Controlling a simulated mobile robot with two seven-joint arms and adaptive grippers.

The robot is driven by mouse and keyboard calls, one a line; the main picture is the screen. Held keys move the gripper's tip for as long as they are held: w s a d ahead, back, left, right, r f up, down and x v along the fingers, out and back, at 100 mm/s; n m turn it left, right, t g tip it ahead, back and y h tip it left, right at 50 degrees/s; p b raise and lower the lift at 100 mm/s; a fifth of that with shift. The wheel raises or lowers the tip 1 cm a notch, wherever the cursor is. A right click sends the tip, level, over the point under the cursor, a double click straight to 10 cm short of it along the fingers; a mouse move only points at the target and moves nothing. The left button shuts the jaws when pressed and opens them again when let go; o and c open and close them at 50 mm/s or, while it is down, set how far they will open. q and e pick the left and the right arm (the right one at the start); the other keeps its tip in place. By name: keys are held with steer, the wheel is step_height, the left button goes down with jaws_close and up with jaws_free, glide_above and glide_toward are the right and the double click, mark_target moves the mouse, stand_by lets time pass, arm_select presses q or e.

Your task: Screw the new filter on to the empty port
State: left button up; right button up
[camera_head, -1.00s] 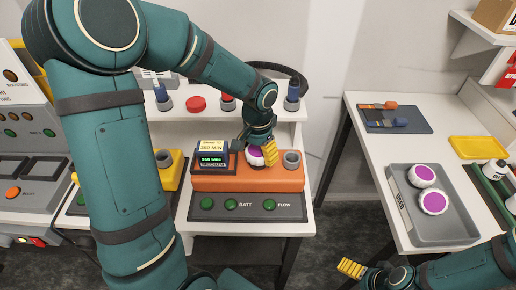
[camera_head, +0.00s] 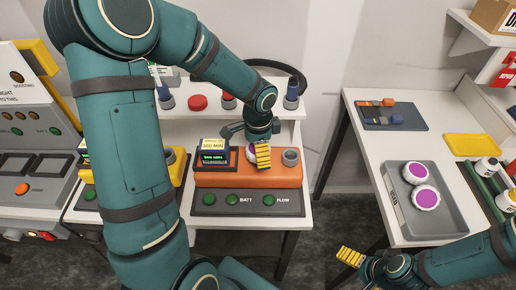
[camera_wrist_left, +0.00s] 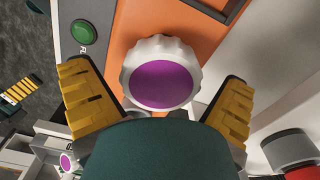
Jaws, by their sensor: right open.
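A white ribbed filter with a purple top (camera_head: 251,153) sits at the middle of the orange block (camera_head: 248,181). It also shows in the left wrist view (camera_wrist_left: 160,75). My left gripper (camera_head: 262,152) is over it. In the left wrist view my left gripper's yellow fingers (camera_wrist_left: 158,100) are spread to either side, apparently clear of the filter. How the filter sits on its port is hidden. An empty grey port (camera_head: 291,157) is at the block's right end. Two more filters (camera_head: 416,173) (camera_head: 426,197) lie in the grey tray (camera_head: 454,220). My right gripper (camera_head: 350,257) is open and empty, low near the right table.
A display box (camera_head: 213,155) stands on the block's left. Green buttons (camera_head: 232,199) line the front panel. A yellow tray (camera_head: 472,147) and bottles (camera_head: 486,170) are on the right table.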

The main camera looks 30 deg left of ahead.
arm_select(q)
step_height(320, 180, up, 12)
stand_by(0.6)
